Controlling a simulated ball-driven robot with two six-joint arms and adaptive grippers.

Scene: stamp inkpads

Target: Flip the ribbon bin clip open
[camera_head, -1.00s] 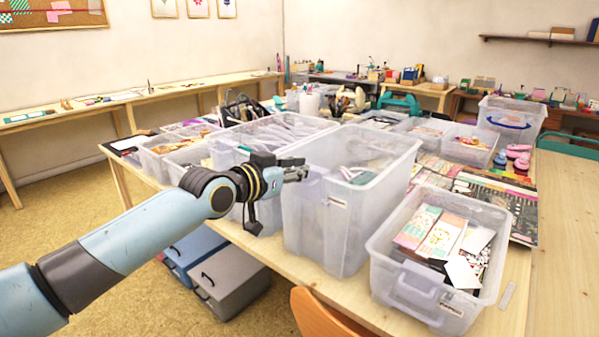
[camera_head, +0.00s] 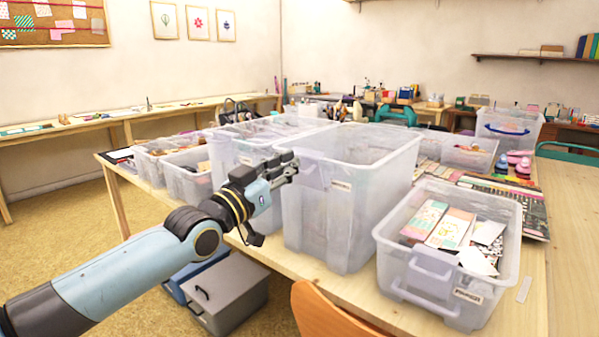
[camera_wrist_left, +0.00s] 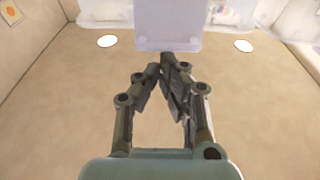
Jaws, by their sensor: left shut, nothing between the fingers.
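A tall translucent bin (camera_head: 340,225) with a small label stands on the wooden table in the middle of the head view. The label is too small to read, so I cannot tell for sure that this is the ribbon bin. A pale clip (camera_head: 312,175) shows on its left side, by the upper edge, and looks down. My left gripper (camera_head: 293,165) is shut and empty beside that clip; whether they touch is unclear. In the left wrist view the shut fingertips (camera_wrist_left: 162,62) lie just below a pale translucent panel (camera_wrist_left: 168,25). My right gripper is not in view.
A lower bin (camera_head: 440,290) of paper and cards stands at the right front. Other clear bins (camera_head: 185,178) stand close on the left and behind. An orange chair back (camera_head: 325,312) is at the front. Grey and blue boxes (camera_head: 228,297) sit under the table.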

